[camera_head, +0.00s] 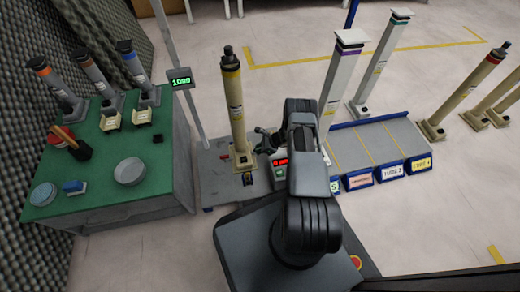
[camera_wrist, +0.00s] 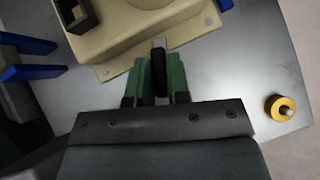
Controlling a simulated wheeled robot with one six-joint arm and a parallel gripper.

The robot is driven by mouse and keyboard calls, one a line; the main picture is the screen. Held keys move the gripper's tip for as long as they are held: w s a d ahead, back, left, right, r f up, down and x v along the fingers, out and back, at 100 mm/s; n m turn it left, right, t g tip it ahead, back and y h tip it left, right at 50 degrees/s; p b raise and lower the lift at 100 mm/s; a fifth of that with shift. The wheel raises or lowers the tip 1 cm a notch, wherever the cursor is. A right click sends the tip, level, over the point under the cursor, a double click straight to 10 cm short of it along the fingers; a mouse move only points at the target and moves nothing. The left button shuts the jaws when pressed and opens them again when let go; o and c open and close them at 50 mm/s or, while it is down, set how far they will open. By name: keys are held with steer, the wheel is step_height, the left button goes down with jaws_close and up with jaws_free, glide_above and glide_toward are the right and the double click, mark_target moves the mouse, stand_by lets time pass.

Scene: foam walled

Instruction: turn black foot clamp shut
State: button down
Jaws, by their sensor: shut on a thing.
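The black foot clamp (camera_wrist: 159,70) is a short dark upright piece with a pale end, beside the edge of a tan foot plate (camera_wrist: 112,62). My gripper (camera_wrist: 160,78) has green-padded fingers on both sides of the clamp and is shut on it. In the head view my gripper (camera_head: 264,142) is low beside the tan column (camera_head: 236,110), which stands upright on the grey plate. The clamp cannot be made out in the head view, where my arm and gripper crowd that spot.
A yellow knob (camera_wrist: 280,108) sits on the grey plate at right in the wrist view, and blue bars (camera_wrist: 28,72) lie at left. A green-topped bench (camera_head: 100,165) stands left of the column. A grey rack (camera_head: 375,145) with blue-framed labels is at right.

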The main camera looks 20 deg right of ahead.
steer(key=shift+n+g+y, duration=0.4)
steer(key=shift+n+g, duration=0.7)
steer(key=shift+n, duration=0.4)
steer(key=c, duration=1.1)
jaws_free()
steer(key=shift+d, duration=0.1)
steer(key=p+v, duration=0.2)
steer(key=v, duration=0.5)
steer(key=shift+w+d+r, duration=0.1)
steer(key=shift+d+r, duration=0.05)
steer(key=shift+p, duration=0.3)
